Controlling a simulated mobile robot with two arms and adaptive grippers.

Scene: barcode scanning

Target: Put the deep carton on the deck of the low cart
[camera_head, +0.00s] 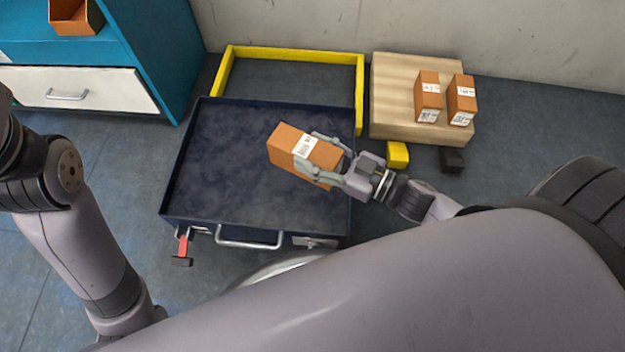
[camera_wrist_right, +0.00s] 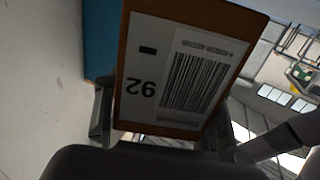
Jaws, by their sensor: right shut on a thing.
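The orange-brown carton (camera_head: 288,143) with a white label is over the right part of the low cart's dark blue deck (camera_head: 225,180). My right gripper (camera_head: 325,160) is shut on it, with fingers on two sides. In the right wrist view the carton (camera_wrist_right: 185,70) shows a barcode label with the number 92, between the fingers (camera_wrist_right: 165,125). I cannot tell whether its underside touches the deck. My left arm comes in at the left, and its gripper is out of view.
Two more cartons (camera_head: 428,97) (camera_head: 461,101) stand on a wooden pallet (camera_head: 390,100) at the back right. A yellow frame (camera_head: 290,54) lies behind the cart. A blue cabinet (camera_head: 150,45) with a white drawer stands at the left, with an orange bin (camera_head: 75,18) on top. The deck's left part is clear.

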